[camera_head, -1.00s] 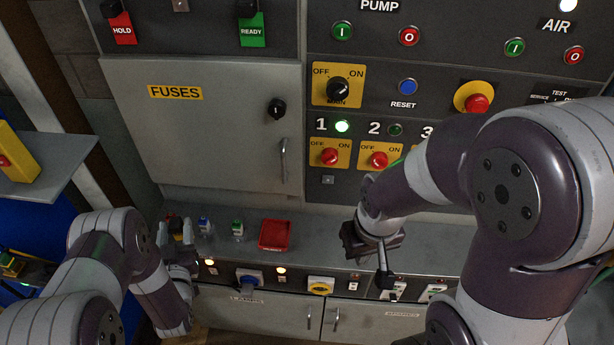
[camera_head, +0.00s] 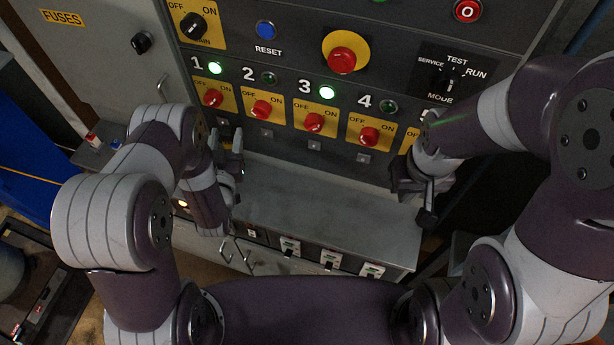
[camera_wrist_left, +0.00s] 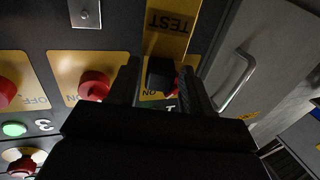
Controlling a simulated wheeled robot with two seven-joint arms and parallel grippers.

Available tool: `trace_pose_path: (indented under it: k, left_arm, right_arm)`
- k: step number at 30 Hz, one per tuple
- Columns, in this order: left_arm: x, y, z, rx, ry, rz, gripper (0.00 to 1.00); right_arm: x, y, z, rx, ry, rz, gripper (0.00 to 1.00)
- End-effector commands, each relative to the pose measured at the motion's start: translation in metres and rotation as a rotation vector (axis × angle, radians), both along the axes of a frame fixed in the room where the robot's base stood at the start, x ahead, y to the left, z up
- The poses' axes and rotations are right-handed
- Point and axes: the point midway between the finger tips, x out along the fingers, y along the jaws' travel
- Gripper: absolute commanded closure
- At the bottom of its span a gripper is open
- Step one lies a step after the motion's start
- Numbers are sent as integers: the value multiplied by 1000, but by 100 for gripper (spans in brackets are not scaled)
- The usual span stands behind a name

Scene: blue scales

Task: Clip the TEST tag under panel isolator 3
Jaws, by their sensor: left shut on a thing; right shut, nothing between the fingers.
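The yellow TEST tag (camera_wrist_left: 168,35) shows upside down in the left wrist view, with its black block (camera_wrist_left: 160,73) between the fingers of my left gripper (camera_wrist_left: 165,80). In the head view my left gripper (camera_head: 226,148) is in front of the panel, below and between isolators 1 and 2; I cannot make out the tag there. Isolator 3 (camera_head: 314,122) has a red knob on a yellow plate, below a lit green lamp (camera_head: 327,92). A small metal plate (camera_head: 315,145) sits under it. My right gripper (camera_head: 426,212) is shut and empty, right of the isolators.
Isolator 2 (camera_head: 261,109) and isolator 4 (camera_head: 369,136) flank isolator 3. A grey ledge (camera_head: 325,205) runs below the panel, largely clear between my grippers. The fuses cabinet (camera_head: 95,60) with its handle is at left. A mode switch (camera_head: 452,82) is at upper right.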

Motion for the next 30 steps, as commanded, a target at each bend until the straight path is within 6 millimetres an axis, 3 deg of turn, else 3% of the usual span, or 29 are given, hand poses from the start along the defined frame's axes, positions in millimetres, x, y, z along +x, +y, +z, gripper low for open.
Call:
trace_pose_path:
  k: [4,8,12,16,21,30]
  left_arm:
    - [1,-17,-13,0,-1,-28,99]
    - [-6,-65,-34,-1,0,-103,99]
    - [-31,-121,-47,-1,-3,-200,100]
    - [-62,-156,-50,-2,-4,-272,100]
    - [-84,-171,-45,-1,-3,-313,100]
    - [-86,-171,-41,-1,-2,-315,100]
  right_arm:
    - [0,0,-24,0,0,0,100]
    - [0,0,-77,0,0,0,100]
    - [-1,0,-135,0,1,0,100]
    - [0,-1,-171,0,1,0,100]
    - [0,-1,-185,0,0,0,100]
    - [0,-1,-181,0,0,0,100]
